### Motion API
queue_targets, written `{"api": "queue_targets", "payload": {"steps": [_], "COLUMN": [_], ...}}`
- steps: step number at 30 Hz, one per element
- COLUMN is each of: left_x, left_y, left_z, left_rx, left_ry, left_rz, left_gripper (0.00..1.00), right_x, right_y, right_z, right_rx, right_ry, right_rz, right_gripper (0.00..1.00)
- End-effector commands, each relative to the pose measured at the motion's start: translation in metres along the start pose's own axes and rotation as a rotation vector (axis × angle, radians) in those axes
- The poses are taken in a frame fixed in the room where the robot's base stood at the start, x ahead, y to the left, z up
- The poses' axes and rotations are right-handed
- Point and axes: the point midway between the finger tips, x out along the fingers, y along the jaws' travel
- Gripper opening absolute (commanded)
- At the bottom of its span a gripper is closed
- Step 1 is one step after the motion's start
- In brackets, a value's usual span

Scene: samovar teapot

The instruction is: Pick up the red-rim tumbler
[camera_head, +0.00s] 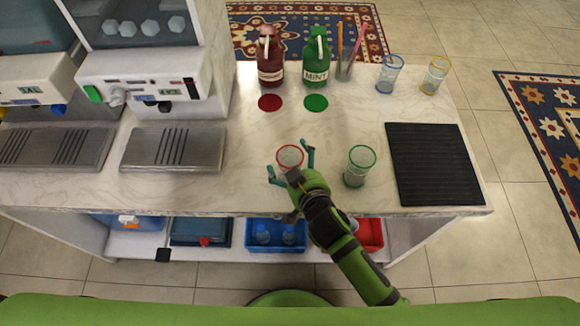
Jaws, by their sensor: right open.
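The red-rim tumbler (290,156) stands upright on the marble counter, near its front edge. It is clear glass with a red ring at the top. My right gripper (291,162) is open, with one teal finger to the left of the tumbler and one to the right. The tumbler is between the fingers, and its lower part is hidden by the gripper. I cannot tell whether the fingers touch it. My left gripper is not in view.
A green-rim tumbler (359,166) stands close to the right, beside a black ribbed mat (434,165). Blue-rim (389,74) and yellow-rim (434,75) tumblers stand at the back right. Red (270,58) and green MINT (316,58) bottles stand behind. Dispensers with drip trays (173,149) are left.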

Motion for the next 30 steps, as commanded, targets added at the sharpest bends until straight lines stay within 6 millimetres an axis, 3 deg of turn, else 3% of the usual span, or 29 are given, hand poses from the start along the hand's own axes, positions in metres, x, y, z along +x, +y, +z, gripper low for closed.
{"api": "queue_targets", "payload": {"steps": [2, 3, 7, 20, 26, 29, 30], "left_x": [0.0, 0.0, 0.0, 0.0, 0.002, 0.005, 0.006], "left_y": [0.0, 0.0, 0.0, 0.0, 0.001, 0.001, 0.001], "left_z": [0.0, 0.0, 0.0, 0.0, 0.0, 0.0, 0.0], "left_rx": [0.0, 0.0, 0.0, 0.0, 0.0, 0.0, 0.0], "left_ry": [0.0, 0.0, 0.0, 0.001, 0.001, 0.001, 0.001], "left_rz": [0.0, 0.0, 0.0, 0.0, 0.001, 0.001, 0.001], "left_gripper": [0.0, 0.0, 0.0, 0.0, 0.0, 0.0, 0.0], "right_x": [0.0, 0.0, 0.0, -0.002, -0.009, -0.018, -0.027], "right_y": [0.0, 0.0, 0.0, 0.0, -0.001, -0.001, 0.007], "right_z": [0.0, 0.0, 0.0, -0.003, -0.022, -0.042, -0.039], "right_rx": [0.0, 0.0, 0.0, 0.001, 0.001, 0.001, -0.001], "right_ry": [0.0, 0.0, -0.001, 0.001, 0.005, 0.008, 0.001], "right_rz": [0.0, 0.0, 0.0, 0.001, -0.001, -0.001, 0.002], "right_gripper": [1.0, 0.92, 0.42, 0.42, 0.42, 0.42, 0.42]}}
